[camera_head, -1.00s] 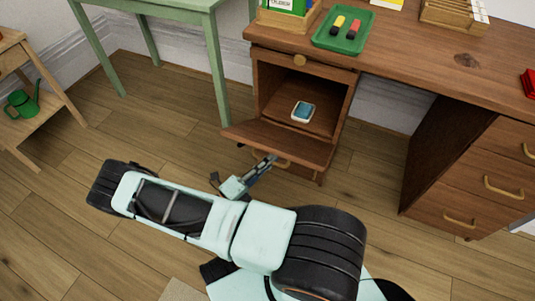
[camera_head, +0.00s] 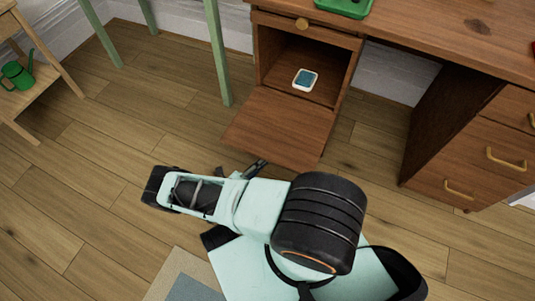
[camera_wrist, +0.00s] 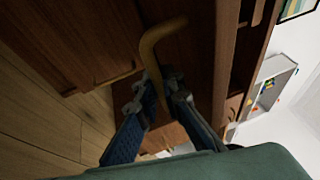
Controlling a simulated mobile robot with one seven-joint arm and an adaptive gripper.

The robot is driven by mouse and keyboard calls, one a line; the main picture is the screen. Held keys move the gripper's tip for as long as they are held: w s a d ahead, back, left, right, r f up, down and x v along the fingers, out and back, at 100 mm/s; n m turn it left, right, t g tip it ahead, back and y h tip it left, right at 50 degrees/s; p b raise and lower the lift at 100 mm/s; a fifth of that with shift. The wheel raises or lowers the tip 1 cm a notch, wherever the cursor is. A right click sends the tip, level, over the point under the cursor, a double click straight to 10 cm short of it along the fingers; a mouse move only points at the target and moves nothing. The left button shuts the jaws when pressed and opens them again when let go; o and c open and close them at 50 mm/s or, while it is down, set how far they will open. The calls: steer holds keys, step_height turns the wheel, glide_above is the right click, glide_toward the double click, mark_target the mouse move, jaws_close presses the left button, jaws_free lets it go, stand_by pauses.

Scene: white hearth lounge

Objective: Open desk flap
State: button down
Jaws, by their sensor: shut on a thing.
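The desk flap (camera_head: 278,128) is a brown wooden panel hinged along its lower edge. It hangs open, swung far outward and down from the compartment in the head view. My gripper (camera_wrist: 160,88) is shut on the curved brass flap handle (camera_wrist: 151,48) in the wrist view, with the handle between its fingers. In the head view only part of my gripper (camera_head: 256,167) shows at the flap's front edge, and the handle is hidden there.
A white-and-blue device (camera_head: 305,79) lies inside the open compartment. The desk's drawers (camera_head: 480,165) stand at right. A green table leg (camera_head: 219,60) stands left of the compartment. Wooden floor is clear left of my arm, with a rug (camera_head: 190,275) in front.

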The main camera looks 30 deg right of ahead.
steer(key=shift+f, duration=0.15)
steer(key=c, duration=2)
jaws_free()
steer(key=shift+c, duration=0.2)
steer(key=v, duration=0.7)
steer(key=shift+a, duration=0.25)
